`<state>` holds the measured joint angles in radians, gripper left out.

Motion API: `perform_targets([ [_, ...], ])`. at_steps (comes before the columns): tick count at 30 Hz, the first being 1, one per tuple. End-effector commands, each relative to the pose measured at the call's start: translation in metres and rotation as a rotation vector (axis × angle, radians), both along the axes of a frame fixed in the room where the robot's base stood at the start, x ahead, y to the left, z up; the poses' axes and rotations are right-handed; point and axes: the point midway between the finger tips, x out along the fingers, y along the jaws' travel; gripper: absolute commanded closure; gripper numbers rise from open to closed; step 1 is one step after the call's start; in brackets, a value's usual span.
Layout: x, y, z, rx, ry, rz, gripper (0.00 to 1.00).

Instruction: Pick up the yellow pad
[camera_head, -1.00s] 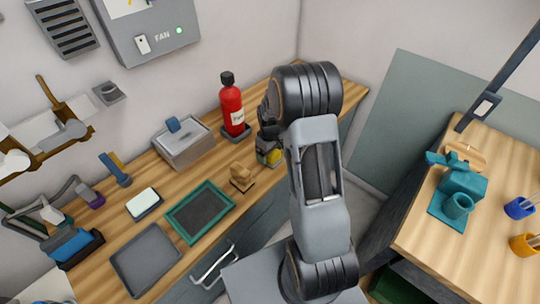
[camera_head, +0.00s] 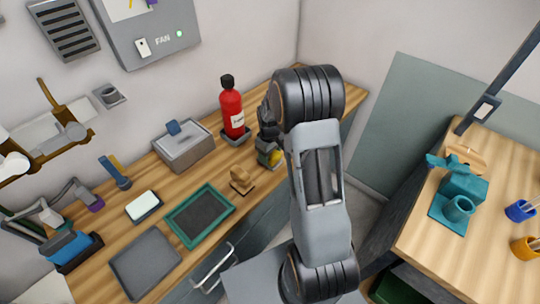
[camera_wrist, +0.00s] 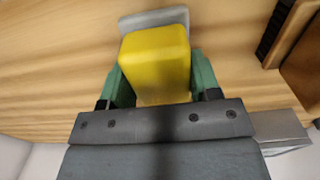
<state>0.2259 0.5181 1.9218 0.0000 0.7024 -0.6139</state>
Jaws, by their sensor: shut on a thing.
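The yellow pad (camera_wrist: 155,62) is a rounded block between the two green fingers of my gripper (camera_wrist: 160,82) in the wrist view. The fingers touch its two sides, so my gripper is shut on it. A pale grey holder or base (camera_wrist: 150,19) shows just beyond the pad; I cannot tell if they touch. My arm hides part of this spot.
The wooden counter (camera_head: 92,240) bears a red bottle (camera_head: 232,108) behind my gripper, a wooden stamp-like block (camera_head: 241,180), a grey lidded box (camera_head: 185,149), a green-rimmed tray (camera_head: 178,233) and a grey tray (camera_head: 145,263). Another table (camera_head: 430,250) stands at right.

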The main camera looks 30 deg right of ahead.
Motion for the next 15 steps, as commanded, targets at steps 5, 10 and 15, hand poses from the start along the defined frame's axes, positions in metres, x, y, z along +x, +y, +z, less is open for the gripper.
perform_targets([
  [5, -0.002, 0.003, 0.029, -0.002, -0.006, 0.001, 0.67],
  [10, -0.026, 0.024, 0.065, -0.001, -0.006, 0.004, 0.67],
  [15, -0.052, 0.047, 0.091, -0.001, -0.004, 0.004, 0.67],
])
